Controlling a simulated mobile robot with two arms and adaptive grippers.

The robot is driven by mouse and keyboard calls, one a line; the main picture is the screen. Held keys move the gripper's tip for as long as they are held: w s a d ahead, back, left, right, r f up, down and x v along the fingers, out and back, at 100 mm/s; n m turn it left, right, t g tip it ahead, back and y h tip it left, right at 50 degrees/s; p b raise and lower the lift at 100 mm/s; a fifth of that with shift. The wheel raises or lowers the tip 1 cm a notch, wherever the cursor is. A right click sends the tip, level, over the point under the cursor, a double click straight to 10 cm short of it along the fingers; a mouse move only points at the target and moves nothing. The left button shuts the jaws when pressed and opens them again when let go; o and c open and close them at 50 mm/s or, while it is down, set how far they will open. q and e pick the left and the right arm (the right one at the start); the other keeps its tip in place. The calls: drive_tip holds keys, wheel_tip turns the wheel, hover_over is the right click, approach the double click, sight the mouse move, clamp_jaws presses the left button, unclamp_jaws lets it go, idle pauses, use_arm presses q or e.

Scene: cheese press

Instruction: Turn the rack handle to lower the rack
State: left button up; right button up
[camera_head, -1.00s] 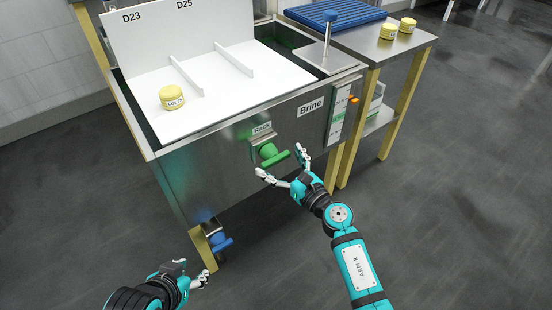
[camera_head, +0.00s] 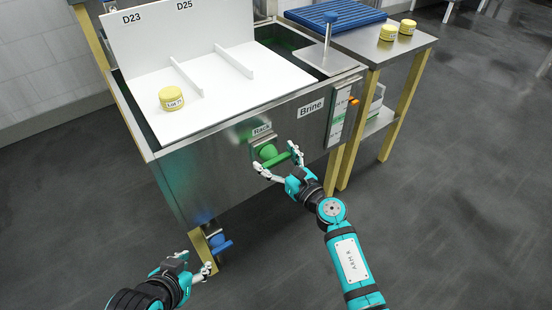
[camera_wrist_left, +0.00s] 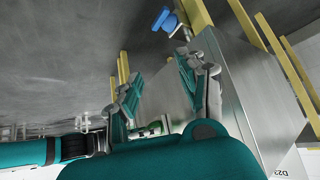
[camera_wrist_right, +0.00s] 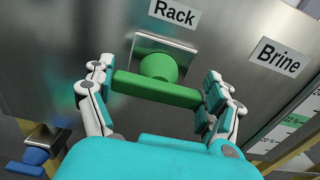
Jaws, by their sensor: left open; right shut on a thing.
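The green rack handle (camera_head: 277,160) is on the front of the steel brine tank, under the "Rack" label; it also shows close up in the right wrist view (camera_wrist_right: 157,90). Its bar lies nearly level there, tilted slightly. My right gripper (camera_head: 276,157) is shut on the bar, with one finger at each end. The white rack (camera_head: 235,85) sits in the tank, with a yellow cheese tub (camera_head: 171,100) on it. My left gripper (camera_head: 195,264) is open and empty, low at the left, near the tank's front leg.
A blue valve handle (camera_head: 221,244) is low by the front leg. A side table (camera_head: 424,40) holds a blue grate and two yellow tubs. The floor in front is clear.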

use_arm(q)
drive_tip(key=shift+s, duration=0.1)
